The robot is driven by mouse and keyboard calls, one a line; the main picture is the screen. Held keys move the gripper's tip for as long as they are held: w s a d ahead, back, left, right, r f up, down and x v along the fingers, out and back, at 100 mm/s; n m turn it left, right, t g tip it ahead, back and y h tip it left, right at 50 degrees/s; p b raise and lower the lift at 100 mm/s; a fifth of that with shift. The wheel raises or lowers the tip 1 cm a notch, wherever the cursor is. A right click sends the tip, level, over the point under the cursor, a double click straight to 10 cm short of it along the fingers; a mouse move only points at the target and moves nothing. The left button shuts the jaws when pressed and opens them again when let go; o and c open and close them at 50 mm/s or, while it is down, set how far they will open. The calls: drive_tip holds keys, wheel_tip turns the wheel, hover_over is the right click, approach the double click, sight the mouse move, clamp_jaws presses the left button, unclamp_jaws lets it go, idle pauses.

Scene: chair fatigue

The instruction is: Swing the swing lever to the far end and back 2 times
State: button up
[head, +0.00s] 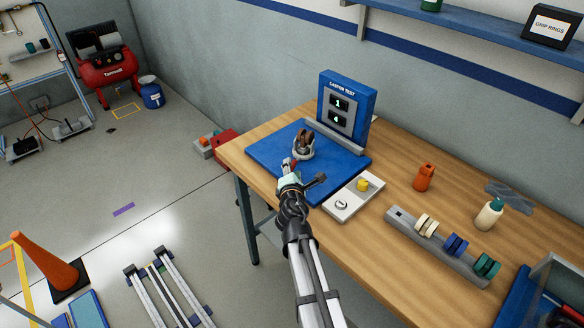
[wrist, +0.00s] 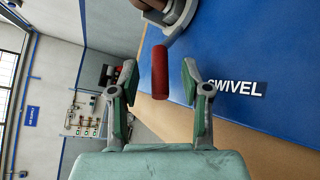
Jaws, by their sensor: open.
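The swing lever shows in the wrist view as a red cylindrical grip (wrist: 160,68) joined to a grey caster fork (wrist: 178,20) at the top. My gripper (wrist: 160,85) is open, with one finger on each side of the red grip and a visible gap on both sides. In the head view my gripper (head: 290,171) is at the near side of the caster (head: 303,145), which stands on a blue plate (head: 264,150). The lever is mostly hidden there by my gripper. The plate bears the word SWIVEL in the wrist view.
A blue CASTER TEST panel (head: 347,100) with two lit readouts stands behind the caster; the upper reads 1. A white tray (head: 345,211) with small parts lies to the right.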

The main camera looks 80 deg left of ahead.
drive_tip(key=v, duration=1)
drive_tip(key=shift+d, duration=0.1)
drive_tip(key=s+f+n+t+b, duration=0.3)
drive_tip(key=s+f+n+b, duration=0.3)
drive_tip(key=s, duration=0.4)
drive_tip(key=w+d+r+t, duration=0.3)
drive_tip(key=w+r, duration=0.1)
drive_tip(key=p+x, duration=0.3)
drive_tip(key=x, duration=1.4)
drive_tip(key=shift+a+f+p, duration=0.1)
drive_tip(key=shift+a+p, duration=0.1)
drive_tip(key=shift+p, duration=0.15)
clamp_jaws()
